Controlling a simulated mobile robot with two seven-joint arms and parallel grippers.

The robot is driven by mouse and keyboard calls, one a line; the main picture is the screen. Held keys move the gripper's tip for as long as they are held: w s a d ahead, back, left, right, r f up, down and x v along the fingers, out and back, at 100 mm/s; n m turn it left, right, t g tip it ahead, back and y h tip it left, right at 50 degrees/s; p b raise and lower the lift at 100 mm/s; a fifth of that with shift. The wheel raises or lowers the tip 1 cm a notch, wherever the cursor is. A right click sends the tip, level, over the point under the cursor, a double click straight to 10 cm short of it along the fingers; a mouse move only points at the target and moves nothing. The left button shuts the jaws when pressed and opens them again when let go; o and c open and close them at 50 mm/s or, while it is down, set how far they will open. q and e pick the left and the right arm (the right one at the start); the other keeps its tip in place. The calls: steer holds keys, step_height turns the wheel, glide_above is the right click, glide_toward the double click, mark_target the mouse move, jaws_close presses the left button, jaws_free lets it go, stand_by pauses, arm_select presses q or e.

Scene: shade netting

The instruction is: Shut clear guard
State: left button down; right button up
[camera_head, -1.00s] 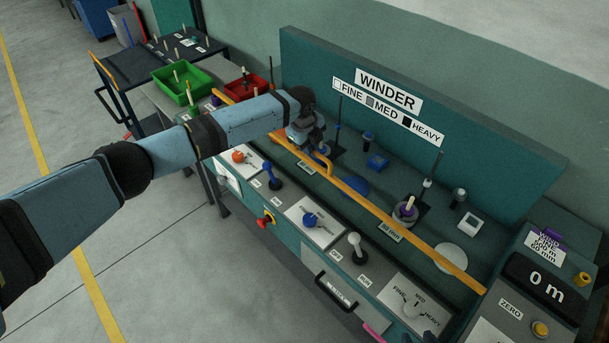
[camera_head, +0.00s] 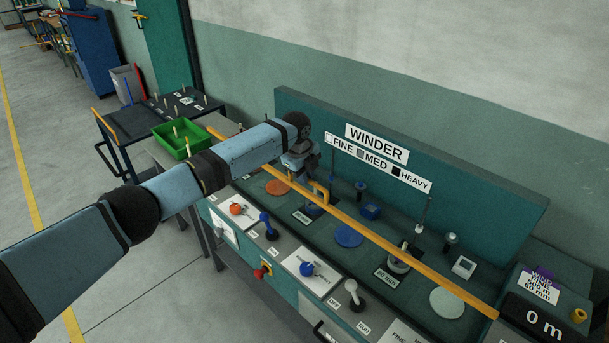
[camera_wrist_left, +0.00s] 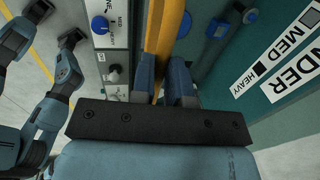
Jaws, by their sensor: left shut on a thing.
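The clear guard's orange bar (camera_head: 395,247) runs along the front of the winder, with a small orange handle (camera_head: 321,192) on it. The clear panel itself is hard to make out. My left gripper (camera_head: 310,178) reaches in from the left and is shut at the handle; its fingertips are partly hidden by the wrist. In the left wrist view, an orange piece (camera_wrist_left: 165,40) of the guard runs between the two fingers (camera_wrist_left: 163,75). The bar appears above and behind the blue disc (camera_head: 348,236) and white disc (camera_head: 447,303).
The winder back panel (camera_head: 480,200) stands behind the bar. Knobs and levers, including a blue knob (camera_head: 307,268) and a white lever (camera_head: 352,290), stick up along the front. A green bin (camera_head: 182,138) stands on the left. The floor at left is clear.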

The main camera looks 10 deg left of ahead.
arm_select(q)
steer(key=shift+w+r, duration=0.15)
steer(key=shift+r, duration=0.15)
steer(key=c, duration=1.3)
jaws_free()
steer(key=shift+o, duration=0.9)
step_height(320, 180, up, 14)
steer(key=s+a+b, duration=0.1)
steer(key=s+b, duration=0.1)
steer(key=shift+s+a+f, duration=0.2)
steer(key=shift+s+a, duration=0.05)
steer(key=shift+s, duration=0.05)
